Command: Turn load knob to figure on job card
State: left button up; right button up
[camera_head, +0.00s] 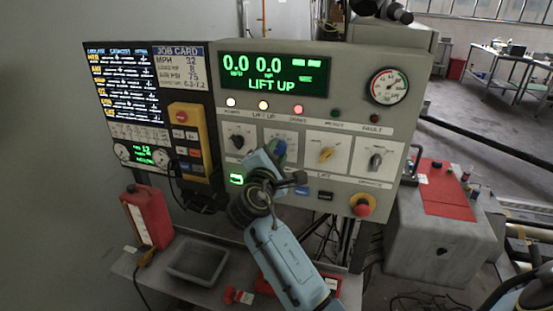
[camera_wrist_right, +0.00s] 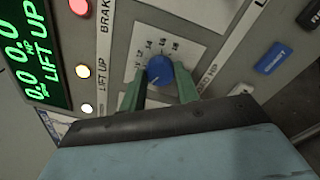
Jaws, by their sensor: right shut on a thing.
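The load knob is a blue dial on a white scale plate, in the middle of the right wrist view (camera_wrist_right: 158,70). It also shows, partly hidden by my gripper, in the head view (camera_head: 281,149). My right gripper (camera_wrist_right: 160,84) is shut on it, with one green finger at each side. Its arm comes up from below in the head view. The knob's pointer and scale figures are too small to read surely. The job card (camera_head: 181,68) at the panel's upper left shows MPH 32, a load line that seems to read 8, and AIR PSI 75. My left gripper is out of view.
The green display (camera_head: 272,75) reads 0.0, 0.0 and LIFT UP. A black knob (camera_head: 238,141), a yellow knob (camera_head: 326,154) and a grey knob (camera_head: 375,161) flank the blue one. A red stop button (camera_head: 362,206) sits at lower right. A yellow pendant (camera_head: 187,143) hangs left.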

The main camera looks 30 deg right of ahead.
jog(key=shift+f+m+b, duration=0.1)
jog(key=shift+m+b, duration=1)
jog(key=shift+m, duration=0.8)
jog(key=o, duration=1)
jog(key=shift+c, duration=0.2)
jog(key=b+v, duration=0.1)
jog(key=v, duration=1.2)
jog(key=shift+a+b, duration=0.2)
jog(key=shift+b, duration=0.1)
